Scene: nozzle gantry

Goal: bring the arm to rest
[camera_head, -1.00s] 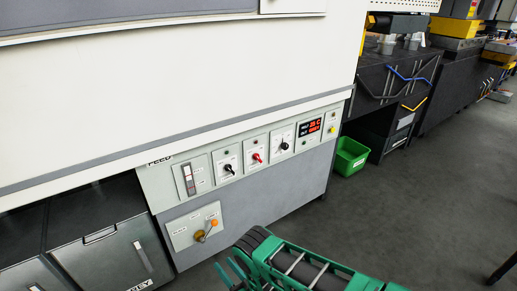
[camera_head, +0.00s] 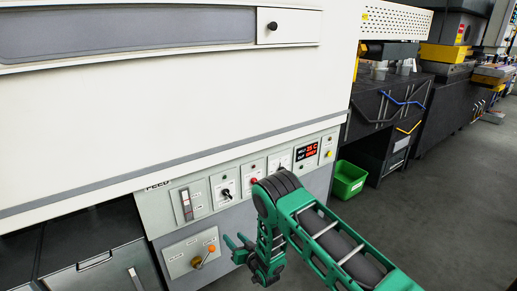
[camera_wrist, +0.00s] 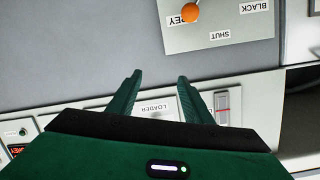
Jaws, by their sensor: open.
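My gripper (camera_head: 234,243) is in front of the lower part of the white machine, just right of the lever panel (camera_head: 181,257) in the head view. My green arm bends above it and covers part of the control strip. In the wrist view my gripper (camera_wrist: 159,78) shows two green fingers standing apart with nothing between them. The machine's grey and pale panels lie beyond the fingers. An orange knob (camera_wrist: 191,12) on the lever panel is at the top of that view.
The control strip (camera_head: 205,197) with knobs and a red display (camera_head: 306,152) runs along the machine. Dark bins (camera_head: 95,262) stand at lower left. A green crate (camera_head: 348,180) sits on the floor by dark benches. Open grey floor (camera_head: 430,220) lies to the right.

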